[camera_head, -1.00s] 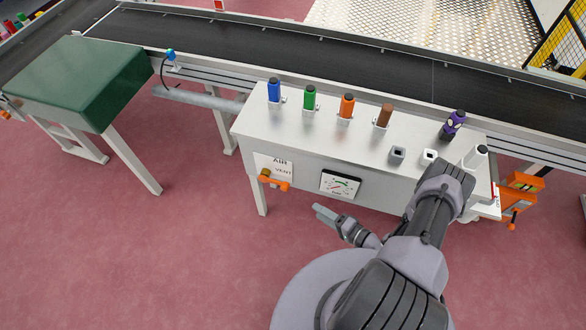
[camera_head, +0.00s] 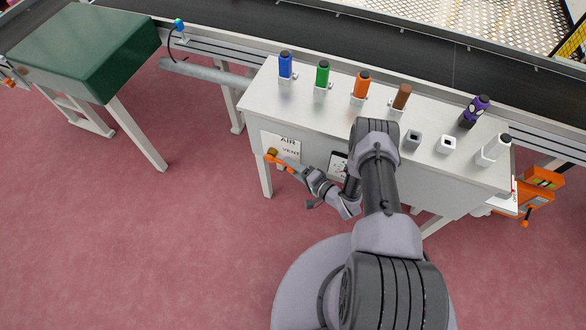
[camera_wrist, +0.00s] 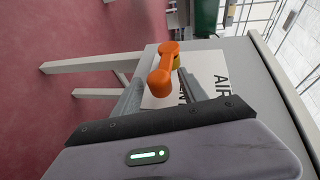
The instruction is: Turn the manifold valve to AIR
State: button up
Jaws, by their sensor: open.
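The orange valve handle (camera_head: 272,158) is on the front of the white bench, at the lower edge of a white AIR/VENT label (camera_head: 284,143). Its lever points right, on the VENT side; its far end is partly hidden by my gripper (camera_head: 293,168) in the head view. In the wrist view the handle (camera_wrist: 167,62) has its round knob end toward me, between the open fingers of my gripper (camera_wrist: 160,88). A finger stands on each side. I cannot tell if either touches it. The label (camera_wrist: 212,78) lies to the right, partly hidden by a finger.
A gauge panel (camera_head: 338,165) beside the valve is partly hidden by my arm. Blue, green, orange and brown bottles (camera_head: 286,66) stand along the bench top (camera_head: 262,92). A conveyor (camera_head: 225,25) runs behind.

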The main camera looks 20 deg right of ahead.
jog(key=shift+c, duration=0.2)
grip_shut()
jog(key=shift+s+f, duration=0.1)
jog(key=shift+f, duration=0.05)
dwell(1.2)
